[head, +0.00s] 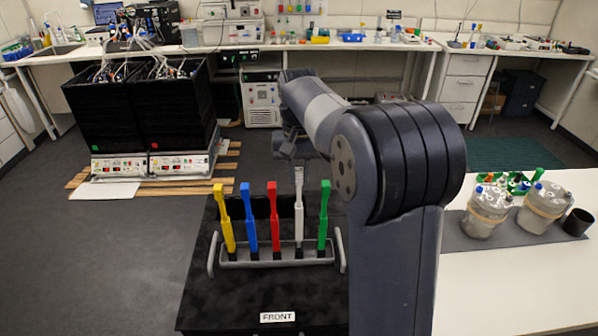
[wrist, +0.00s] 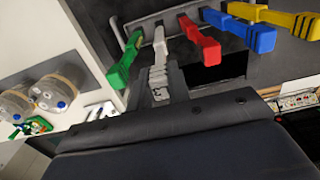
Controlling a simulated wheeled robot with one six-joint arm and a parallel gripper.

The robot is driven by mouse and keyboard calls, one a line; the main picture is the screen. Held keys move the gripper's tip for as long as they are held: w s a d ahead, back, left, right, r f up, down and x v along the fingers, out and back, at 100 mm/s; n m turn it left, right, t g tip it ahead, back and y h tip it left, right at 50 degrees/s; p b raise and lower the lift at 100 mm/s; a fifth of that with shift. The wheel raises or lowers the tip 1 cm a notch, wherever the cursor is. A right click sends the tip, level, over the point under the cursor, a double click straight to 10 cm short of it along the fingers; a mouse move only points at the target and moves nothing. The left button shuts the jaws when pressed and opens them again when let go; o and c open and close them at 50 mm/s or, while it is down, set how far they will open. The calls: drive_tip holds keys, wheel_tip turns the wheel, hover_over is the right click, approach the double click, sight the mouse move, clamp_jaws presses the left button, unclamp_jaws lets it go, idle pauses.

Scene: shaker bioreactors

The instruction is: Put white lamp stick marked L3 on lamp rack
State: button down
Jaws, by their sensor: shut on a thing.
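The white lamp stick (head: 299,210) stands upright in the lamp rack (head: 262,262), between the red stick (head: 274,215) and the green stick (head: 324,212). My gripper (head: 298,160) is at its top end, coming from behind. In the wrist view the fingers (wrist: 161,90) are shut on the top of the white stick (wrist: 159,50). A marking on its end is too small to read. The yellow stick (head: 225,215) and blue stick (head: 249,213) stand further left in the same rack. The rack has grey end handles.
The rack is on a black surface with a FRONT label (head: 277,317). A white table (head: 520,290) at right holds two lidded vessels (head: 488,210) and a black cup (head: 577,222). Black boxes (head: 180,110) stand behind left. Open floor lies at the left.

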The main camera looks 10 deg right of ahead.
sight(299, 183)
drive_tip(key=shift+f+b, duration=0.65)
drive_tip(key=shift+f, duration=1.45)
idle(2.3)
drive_tip(key=c, duration=1.3)
unclamp_jaws()
drive_tip(key=shift+o, duration=0.2)
drive_tip(key=shift+r, duration=0.1)
wheel_tip(299, 183, up, 11)
drive_tip(key=shift+f, duration=0.15)
drive_tip(key=shift+f, duration=0.1)
wheel_tip(299, 183, down, 11)
drive_tip(key=shift+r, duration=0.45)
